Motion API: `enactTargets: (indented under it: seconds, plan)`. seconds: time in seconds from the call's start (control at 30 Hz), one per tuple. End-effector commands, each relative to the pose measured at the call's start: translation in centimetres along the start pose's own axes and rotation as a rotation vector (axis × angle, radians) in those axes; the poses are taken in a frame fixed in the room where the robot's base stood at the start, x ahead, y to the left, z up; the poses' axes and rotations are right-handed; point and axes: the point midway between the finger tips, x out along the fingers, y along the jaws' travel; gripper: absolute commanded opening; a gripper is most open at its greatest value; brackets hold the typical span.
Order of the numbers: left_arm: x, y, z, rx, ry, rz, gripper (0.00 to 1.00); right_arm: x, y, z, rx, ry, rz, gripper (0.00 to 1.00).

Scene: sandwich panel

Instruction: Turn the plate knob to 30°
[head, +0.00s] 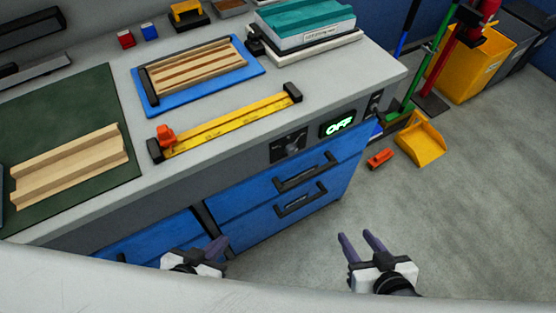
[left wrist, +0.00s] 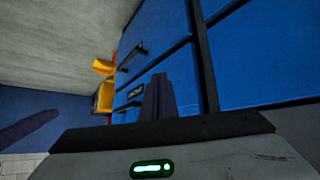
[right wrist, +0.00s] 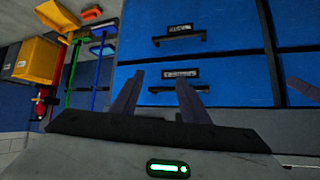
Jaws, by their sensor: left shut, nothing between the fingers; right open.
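The plate knob (head: 289,144) is a dark knob on a black panel in the bench's grey front, seen in the head view right of the middle. Its exact angle is too small to read. To its right, a display (head: 338,124) shows a green "OFF". My left gripper (head: 222,246) is shut and empty, low in front of the blue drawers; its fingers also show in the left wrist view (left wrist: 158,98). My right gripper (head: 358,238) is open and empty, below and right of the knob, apart from it; its fingers also show in the right wrist view (right wrist: 158,95).
Blue drawers with black handles (head: 304,172) lie below the panel. On the bench are a yellow ruler (head: 230,123), a blue tray (head: 259,70) with wood strips and a green mat (head: 95,92). A yellow dustpan (head: 424,142) and an orange item (head: 380,159) lie on the floor.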

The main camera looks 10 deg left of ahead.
Motion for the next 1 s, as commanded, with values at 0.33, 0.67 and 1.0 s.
enactTargets:
  seconds: [0.33,0.67,1.0]
  plan:
    - [8.3,0.9,7.2,-0.033,0.044,0.044,0.00,6.6,-3.2,-8.4,-0.123,0.422,-0.165,0.41]
    - [12.0,1.3,10.0,-0.053,0.074,0.069,0.00,5.1,-7.4,-11.4,-0.194,0.640,-0.328,0.41]
    - [12.1,1.4,10.0,-0.055,0.074,0.074,0.00,5.6,-8.8,-13.0,-0.201,0.669,-0.355,0.41]
